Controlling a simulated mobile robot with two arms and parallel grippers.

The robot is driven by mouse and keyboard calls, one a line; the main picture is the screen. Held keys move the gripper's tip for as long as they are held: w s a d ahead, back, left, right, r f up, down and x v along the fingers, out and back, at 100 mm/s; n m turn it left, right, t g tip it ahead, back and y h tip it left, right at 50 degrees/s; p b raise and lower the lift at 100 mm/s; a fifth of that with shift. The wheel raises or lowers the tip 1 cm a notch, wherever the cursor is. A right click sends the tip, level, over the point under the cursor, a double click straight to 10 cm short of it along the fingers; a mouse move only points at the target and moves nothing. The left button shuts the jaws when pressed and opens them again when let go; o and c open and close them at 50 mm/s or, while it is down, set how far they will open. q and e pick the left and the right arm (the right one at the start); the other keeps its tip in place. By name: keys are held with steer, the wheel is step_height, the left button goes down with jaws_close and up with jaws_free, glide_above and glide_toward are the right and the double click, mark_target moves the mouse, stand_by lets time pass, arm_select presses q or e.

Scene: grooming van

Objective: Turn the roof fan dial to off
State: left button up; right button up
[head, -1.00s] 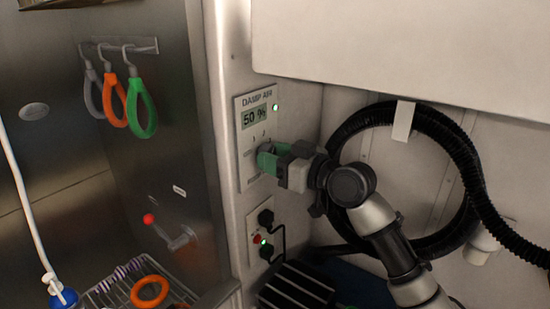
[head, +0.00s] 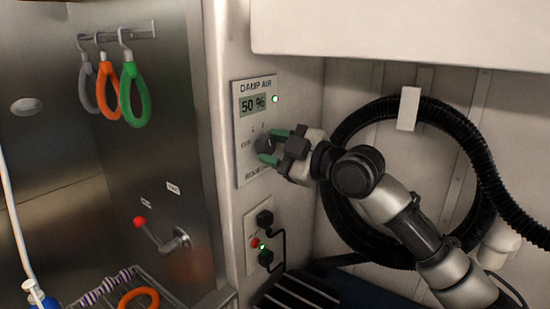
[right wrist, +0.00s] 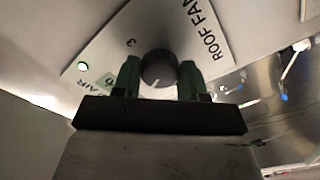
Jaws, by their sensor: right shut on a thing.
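The roof fan dial (right wrist: 158,67) is a dark round knob on a white wall panel (head: 242,172). In the right wrist view a pale mark shows on its rim on the gripper's side, and the panel reads "ROOF FAN" with a "3" near the knob. My right gripper (head: 268,146) has green fingertips and is shut on the dial, one finger on each side of it (right wrist: 159,80). In the head view the gripper partly covers the dial and its scale, so I cannot tell the setting. My left gripper is not in view.
The panel's display (head: 253,105) reads 50 % beside a lit green lamp (head: 275,99). A black hose (head: 470,135) coils at right. A red-tipped lever (head: 140,222) and hanging loops (head: 133,95) are at left.

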steer(key=shift+n, duration=0.9)
steer(key=n, duration=0.2)
steer(key=shift+n, duration=0.4)
steer(key=n, duration=0.3)
steer(key=shift+r, duration=0.1)
steer(key=shift+n+p, duration=0.45)
steer(key=shift+n, duration=0.95)
steer(key=o, duration=0.9)
steer(key=shift+d, duration=0.1)
